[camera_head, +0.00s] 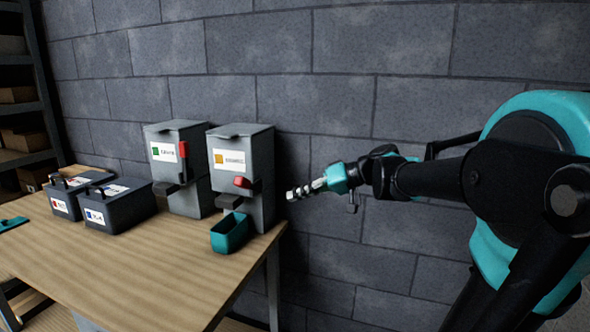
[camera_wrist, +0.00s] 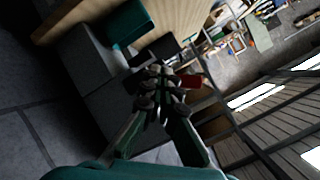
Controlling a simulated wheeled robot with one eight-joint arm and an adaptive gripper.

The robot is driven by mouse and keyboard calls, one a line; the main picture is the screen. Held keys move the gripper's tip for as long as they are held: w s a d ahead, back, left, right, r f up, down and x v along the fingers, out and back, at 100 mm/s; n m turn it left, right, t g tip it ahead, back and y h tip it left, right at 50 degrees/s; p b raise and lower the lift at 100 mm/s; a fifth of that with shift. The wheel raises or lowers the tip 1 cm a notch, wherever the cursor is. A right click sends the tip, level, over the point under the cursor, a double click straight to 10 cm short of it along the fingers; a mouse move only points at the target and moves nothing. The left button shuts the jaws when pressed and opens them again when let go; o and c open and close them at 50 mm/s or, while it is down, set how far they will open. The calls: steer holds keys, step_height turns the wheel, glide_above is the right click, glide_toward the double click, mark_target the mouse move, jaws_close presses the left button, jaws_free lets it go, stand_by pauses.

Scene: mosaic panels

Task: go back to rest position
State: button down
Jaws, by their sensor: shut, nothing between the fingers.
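My gripper (camera_head: 306,190) is shut and empty, held in the air to the right of the table. It points left toward the right-hand grey dispenser (camera_head: 258,160), which has an orange label and a red lever (camera_head: 242,182). A clear gap shows between the fingertips and the dispenser in the head view. In the wrist view my gripper (camera_wrist: 163,78) has its fingers together, with the red lever (camera_wrist: 191,81) just beyond them. My arm reaches in from the right of the head view.
A teal bin (camera_head: 230,233) stands at the wooden table's (camera_head: 130,275) right edge, below the right dispenser. A second dispenser (camera_head: 163,190) with a raised red lever and two dark boxes (camera_head: 118,207) stand to the left. A block wall (camera_head: 380,60) is behind. The table front is clear.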

steer(key=s+d+f+m+h, duration=0.2)
steer(key=s+d+f+h, duration=0.2)
steer(key=f, duration=0.5)
steer(key=s+d+f+m+h, duration=0.2)
steer(key=s+d+f+h, duration=0.2)
steer(key=d+f, duration=0.4)
steer(key=s+d+f+m+t+h, duration=0.1)
steer(key=s+d+f+h, duration=0.3)
steer(key=f, duration=0.8)
steer(key=s+d+m, duration=0.1)
steer(key=s+d, duration=0.1)
steer(key=shift+s+d+f, duration=0.2)
steer(key=shift+s+d, duration=0.1)
steer(key=shift+d, duration=0.1)
steer(key=shift+w, duration=0.1)
